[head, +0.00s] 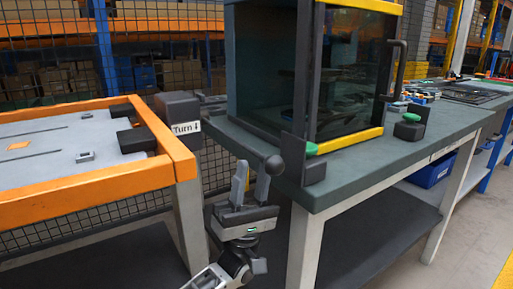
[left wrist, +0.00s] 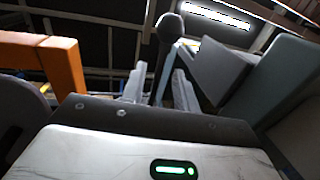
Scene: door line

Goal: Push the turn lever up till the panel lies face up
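The turn lever is a dark rod with a round ball knob (head: 274,164). It slopes down to the right from a dark block (head: 177,106) labelled "Turn" with an arrow. My left gripper (head: 252,182) points up, just below the knob end. In the left wrist view, the knob (left wrist: 170,27) and rod lie in line with the space between my fingers (left wrist: 158,88), which stand apart. I cannot tell whether they touch the lever. A pale grey panel (head: 60,150) with slots and small fittings lies flat in an orange frame. My right gripper is not in view.
The orange frame (head: 166,142) stands close on the left. A dark glass cabinet (head: 270,70) stands on the grey-green bench (head: 375,160) at right, near my gripper. A mesh fence runs behind.

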